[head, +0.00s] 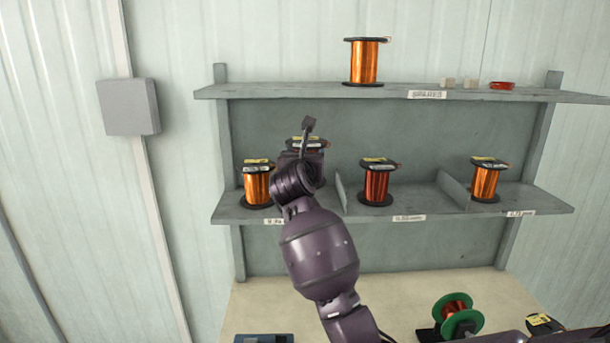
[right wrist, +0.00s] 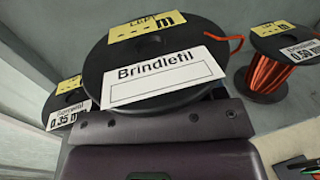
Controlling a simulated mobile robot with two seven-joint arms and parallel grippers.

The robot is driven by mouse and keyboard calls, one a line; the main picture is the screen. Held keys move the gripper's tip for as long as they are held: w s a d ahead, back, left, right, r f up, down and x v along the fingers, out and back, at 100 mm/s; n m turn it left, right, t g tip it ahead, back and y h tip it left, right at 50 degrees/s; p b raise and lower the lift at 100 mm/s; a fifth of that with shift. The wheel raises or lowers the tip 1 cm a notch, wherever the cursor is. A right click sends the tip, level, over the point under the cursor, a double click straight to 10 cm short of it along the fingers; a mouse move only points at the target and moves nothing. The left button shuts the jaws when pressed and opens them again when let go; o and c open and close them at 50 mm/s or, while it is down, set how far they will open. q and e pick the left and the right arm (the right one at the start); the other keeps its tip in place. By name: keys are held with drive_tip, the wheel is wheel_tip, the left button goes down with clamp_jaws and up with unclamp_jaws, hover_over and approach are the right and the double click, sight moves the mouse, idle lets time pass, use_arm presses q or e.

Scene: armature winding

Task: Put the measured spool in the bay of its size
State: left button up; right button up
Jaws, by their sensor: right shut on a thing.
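The held spool (head: 308,141) has a black flange with a yellow label and a white one reading "Brindlefil"; it also shows in the right wrist view (right wrist: 165,55). My right gripper (head: 305,152) is shut on it in the left bay of the lower shelf (head: 330,213). My arm hides most of it, and I cannot tell whether it touches the shelf. An orange spool (head: 257,187) stands left of it, labelled 0.35 in the right wrist view (right wrist: 62,112). A darker red spool (head: 376,184), labelled 0.50 (right wrist: 285,55), stands in the middle bay. My left gripper is not in view.
Another orange spool (head: 486,181) stands in the right bay. Dividers (head: 455,189) separate the bays. The top shelf (head: 300,91) holds a tall orange spool (head: 363,62), small blocks and a red ring (head: 502,85). A green-flanged spool (head: 462,322) is on the bench below.

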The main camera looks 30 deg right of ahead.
drive_tip(key=x, duration=0.4)
drive_tip(key=shift+w, duration=0.65)
wheel_tip(320, 180, down, 2)
drive_tip(key=shift+a+f+p, duration=0.1)
drive_tip(key=shift+p, duration=0.2)
drive_tip(key=shift+s+f, duration=0.1)
drive_tip(key=shift+f, duration=2.15)
drive_tip(key=shift+f, duration=0.15)
drive_tip(key=o, duration=1.5)
drive_tip(key=shift+f, duration=0.1)
